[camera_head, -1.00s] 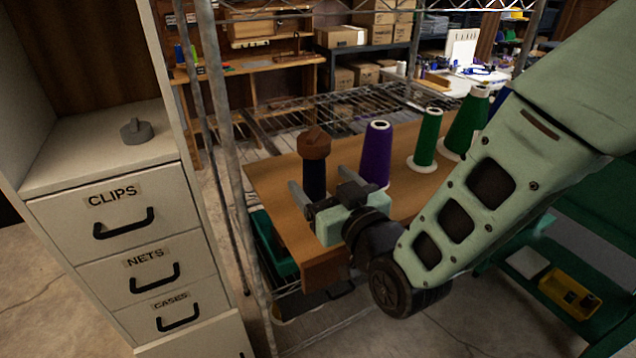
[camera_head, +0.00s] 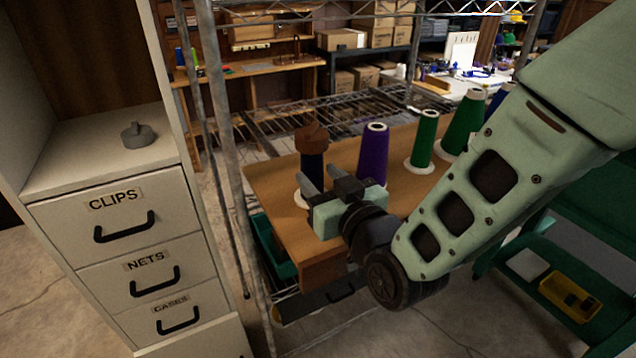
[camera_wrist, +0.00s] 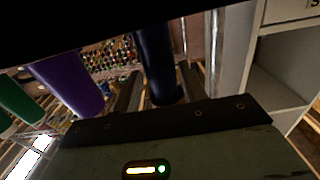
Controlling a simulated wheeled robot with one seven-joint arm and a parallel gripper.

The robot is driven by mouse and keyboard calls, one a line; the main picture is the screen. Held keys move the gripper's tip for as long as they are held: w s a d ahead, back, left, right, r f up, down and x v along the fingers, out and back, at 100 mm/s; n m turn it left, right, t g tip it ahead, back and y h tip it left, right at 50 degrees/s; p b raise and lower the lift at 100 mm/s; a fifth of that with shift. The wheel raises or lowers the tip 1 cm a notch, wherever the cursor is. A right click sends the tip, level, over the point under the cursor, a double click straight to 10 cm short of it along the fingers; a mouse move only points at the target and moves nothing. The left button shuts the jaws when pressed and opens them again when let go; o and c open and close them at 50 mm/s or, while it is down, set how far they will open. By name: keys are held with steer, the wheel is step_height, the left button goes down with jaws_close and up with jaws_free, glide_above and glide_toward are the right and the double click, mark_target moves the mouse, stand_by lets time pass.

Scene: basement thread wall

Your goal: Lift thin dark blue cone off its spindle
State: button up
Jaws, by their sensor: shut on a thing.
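The thin dark blue cone (camera_head: 313,170) stands upright at the near left of the wooden board, with a brown wooden cap (camera_head: 312,138) on its top. A white base (camera_head: 299,199) shows at its foot. My gripper (camera_head: 316,181) reaches in from the right and is shut on the cone's lower part, a finger on each side. In the wrist view the dark blue cone (camera_wrist: 157,60) stands between the two fingers. The spindle inside the cone is hidden.
A purple cone (camera_head: 373,150) stands close to the right of my gripper. Green cones (camera_head: 424,139) stand farther right on the board (camera_head: 275,185). A metal shelf post (camera_head: 225,150) rises at the left, beside a drawer cabinet (camera_head: 115,215) with a grey knob (camera_head: 137,135) on top.

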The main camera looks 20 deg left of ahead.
mark_target(320, 142)
steer(key=shift+r+p, duration=1.4)
steer(key=shift+r, duration=1.85)
step_height(320, 142, up, 4)
steer(key=shift+p, duration=0.7)
